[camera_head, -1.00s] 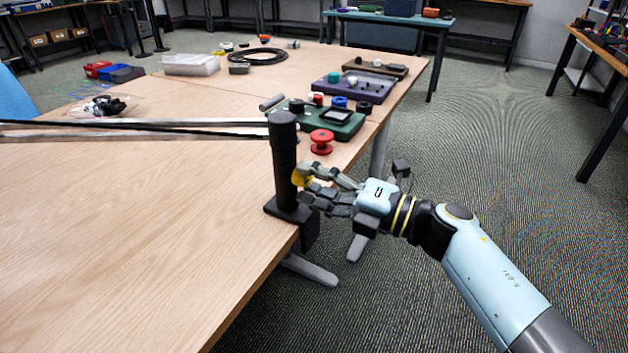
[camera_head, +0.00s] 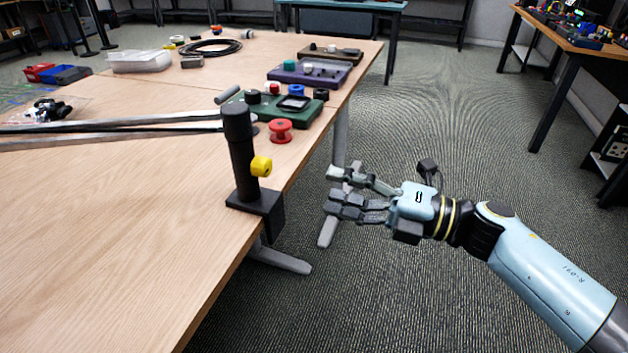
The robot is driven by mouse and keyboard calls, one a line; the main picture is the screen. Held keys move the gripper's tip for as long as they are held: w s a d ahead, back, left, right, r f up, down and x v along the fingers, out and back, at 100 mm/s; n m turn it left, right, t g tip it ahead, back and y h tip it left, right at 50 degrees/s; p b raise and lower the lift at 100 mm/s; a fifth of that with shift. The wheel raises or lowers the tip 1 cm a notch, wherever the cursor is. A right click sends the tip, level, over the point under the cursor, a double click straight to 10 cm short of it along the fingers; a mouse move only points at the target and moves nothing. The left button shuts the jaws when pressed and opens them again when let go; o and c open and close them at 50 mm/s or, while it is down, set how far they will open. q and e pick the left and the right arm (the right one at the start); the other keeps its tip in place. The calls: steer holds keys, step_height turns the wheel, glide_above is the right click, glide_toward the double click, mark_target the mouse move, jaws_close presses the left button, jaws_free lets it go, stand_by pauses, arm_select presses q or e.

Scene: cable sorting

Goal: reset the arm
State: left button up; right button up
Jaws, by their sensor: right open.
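My right gripper (camera_head: 348,192) is open and empty. It hangs over the floor just past the table's right edge, fingers pointing left. It is apart from the black post (camera_head: 240,150), which stands upright on a clamp base (camera_head: 258,203) at the table edge. A yellow knob (camera_head: 261,166) sits on the right side of the post, and a clear gap lies between it and my fingers. My right arm (camera_head: 540,265) comes in from the lower right. My left gripper is out of view.
A clear box (camera_head: 140,61) and black cable coil (camera_head: 210,48) are farther back. Floor right of the table is open.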

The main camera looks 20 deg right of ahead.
steer(key=shift+s+d, duration=0.2)
steer(key=shift+d, duration=0.1)
steer(key=s+d+f+m+h, duration=0.4)
steer(key=s+f+m, duration=0.25)
steer(key=f, duration=0.45)
steer(key=s+d+f+m+h, duration=0.3)
steer(key=s+f+m+h, duration=0.25)
steer(key=f+m, duration=0.4)
steer(key=s+d+f+m+h, duration=0.4)
steer(key=s+f+m, duration=0.15)
steer(key=f, duration=0.65)
steer(key=s+d+f+m+g, duration=0.1)
steer(key=s+f+m+g, duration=0.2)
steer(key=s, duration=0.6)
steer(key=s+d+f+m+g+h, duration=0.1)
steer(key=s+f+m+g, duration=0.2)
steer(key=s, duration=0.6)
steer(key=s+d+f+m+g+h, duration=0.1)
steer(key=s+f+m+g, duration=0.2)
steer(key=s+f, duration=0.3)
steer(key=s+g, duration=0.1)
steer(key=s, duration=0.3)
steer(key=shift+d+f+m, duration=0.15)
steer(key=shift+d+m, duration=0.1)
steer(key=shift+m, duration=0.1)
